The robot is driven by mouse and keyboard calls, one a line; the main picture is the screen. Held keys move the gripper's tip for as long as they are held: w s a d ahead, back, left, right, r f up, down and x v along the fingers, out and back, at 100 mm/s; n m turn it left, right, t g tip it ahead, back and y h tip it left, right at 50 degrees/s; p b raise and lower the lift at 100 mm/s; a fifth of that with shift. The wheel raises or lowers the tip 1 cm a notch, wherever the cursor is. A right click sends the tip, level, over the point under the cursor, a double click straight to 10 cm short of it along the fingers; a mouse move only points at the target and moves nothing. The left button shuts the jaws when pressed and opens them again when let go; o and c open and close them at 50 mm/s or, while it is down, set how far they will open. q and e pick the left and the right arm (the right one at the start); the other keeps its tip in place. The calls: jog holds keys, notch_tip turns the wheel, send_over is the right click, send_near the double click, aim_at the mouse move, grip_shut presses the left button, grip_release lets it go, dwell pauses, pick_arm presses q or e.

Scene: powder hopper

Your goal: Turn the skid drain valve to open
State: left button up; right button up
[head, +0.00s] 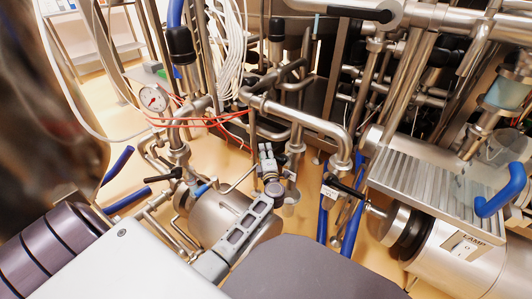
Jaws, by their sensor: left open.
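My left gripper (266,150) is in the middle of the head view, pointing away from me among the steel pipes. It is open and nothing shows between its fingers. A black lever handle (345,187) with a small white tag (330,193) sits on a pipe to the right of the gripper, apart from it. Another black lever (165,175) sits on a pipe to the left, also apart. I cannot tell from the picture which of these is the skid drain valve. My right gripper is not in view.
A pressure gauge (153,98) with red cables stands at the left. A steel vessel (225,220) lies below my left arm. A ribbed steel cover (425,180) and a blue handle (502,190) are at the right. Pipes crowd the gripper; orange floor (120,180) shows at the left.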

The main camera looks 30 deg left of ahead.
pick_arm(q)
grip_shut()
dwell(0.3)
